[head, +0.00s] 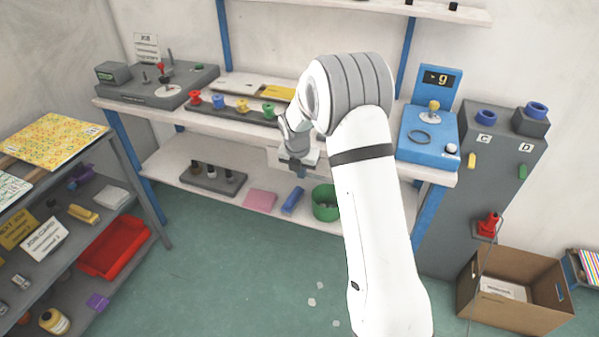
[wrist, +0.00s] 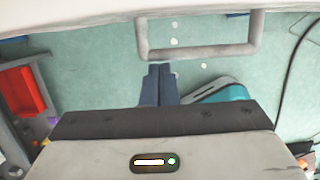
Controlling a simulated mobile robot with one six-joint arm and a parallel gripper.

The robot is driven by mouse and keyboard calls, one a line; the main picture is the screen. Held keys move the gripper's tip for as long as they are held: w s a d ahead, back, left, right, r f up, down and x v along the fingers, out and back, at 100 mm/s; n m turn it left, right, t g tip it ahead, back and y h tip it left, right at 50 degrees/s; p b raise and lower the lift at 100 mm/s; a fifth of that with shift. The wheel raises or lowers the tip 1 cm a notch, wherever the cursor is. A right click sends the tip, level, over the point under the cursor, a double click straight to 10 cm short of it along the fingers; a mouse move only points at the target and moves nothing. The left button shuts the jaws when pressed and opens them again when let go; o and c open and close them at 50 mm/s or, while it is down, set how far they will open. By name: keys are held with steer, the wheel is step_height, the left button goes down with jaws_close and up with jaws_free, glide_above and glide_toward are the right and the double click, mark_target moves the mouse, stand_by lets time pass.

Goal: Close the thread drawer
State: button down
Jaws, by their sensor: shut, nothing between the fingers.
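A grey U-shaped handle (wrist: 205,52) spans the upper middle of the wrist view. It joins a pale front or edge (wrist: 80,14), which I take to be the thread drawer. My gripper (wrist: 160,68) is shut and empty, its dark blue fingers together. The fingertips are just below the left part of the handle in that view; I cannot tell whether they touch it. In the head view my gripper (head: 300,174) is at the front of the white workbench (head: 245,127). My arm hides the bench front there, so how far the drawer is open cannot be told.
Colored spools (head: 242,105) stand on the bench left of my arm. A blue machine (head: 428,130) is to the right. A green bin (head: 325,203) sits on the lower shelf. A cardboard box (head: 515,290) stands right. The floor (head: 245,275) in front is mostly clear.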

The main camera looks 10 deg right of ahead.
steer(key=s+a+r, duration=0.3)
steer(key=s+r, duration=0.2)
steer(key=r, duration=0.5)
steer(key=shift+s+r+p, duration=0.3)
steer(key=shift+p, duration=0.05)
